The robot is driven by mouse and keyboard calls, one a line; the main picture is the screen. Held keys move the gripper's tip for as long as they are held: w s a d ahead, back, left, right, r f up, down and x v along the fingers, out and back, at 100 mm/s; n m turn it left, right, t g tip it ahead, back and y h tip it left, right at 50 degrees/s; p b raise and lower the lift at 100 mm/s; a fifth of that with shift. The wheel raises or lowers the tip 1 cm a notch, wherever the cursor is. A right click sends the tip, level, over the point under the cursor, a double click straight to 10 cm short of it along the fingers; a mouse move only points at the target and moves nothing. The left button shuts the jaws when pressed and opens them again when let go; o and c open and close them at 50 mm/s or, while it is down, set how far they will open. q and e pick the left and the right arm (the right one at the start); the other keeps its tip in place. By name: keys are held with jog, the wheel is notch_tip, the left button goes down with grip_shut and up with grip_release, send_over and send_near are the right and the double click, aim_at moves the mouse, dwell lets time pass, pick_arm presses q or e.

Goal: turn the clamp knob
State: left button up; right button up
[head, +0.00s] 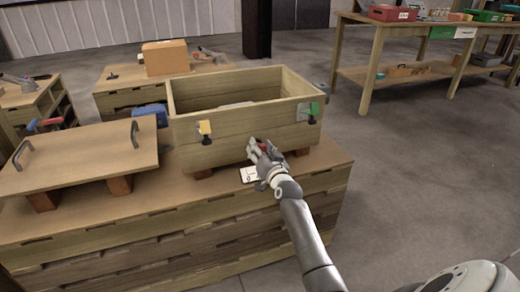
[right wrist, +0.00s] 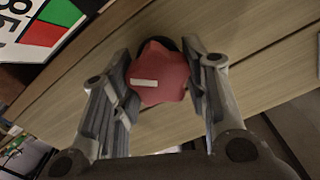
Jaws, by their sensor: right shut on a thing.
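The clamp knob (right wrist: 158,72) is a red, star-shaped knob with a white mark, seen face-on in the right wrist view. It is in front of the plank wall of the wooden box (head: 222,150), low on the box's near side. In the head view only a bit of its red shows (head: 264,147) between my fingers. My right gripper (head: 260,152) is shut on the knob, with one finger on each side of it in the right wrist view (right wrist: 160,90). My left gripper is not in view.
The box, with a yellow latch (head: 204,130) and a green latch (head: 309,109), stands on a wooden bench (head: 180,242). A lid with two handles (head: 80,160) lies to the left. A white card (head: 249,175) lies near my gripper.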

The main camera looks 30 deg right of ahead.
jog(key=o, duration=1)
jog(key=shift+o, duration=0.2)
jog(key=v, duration=1.2)
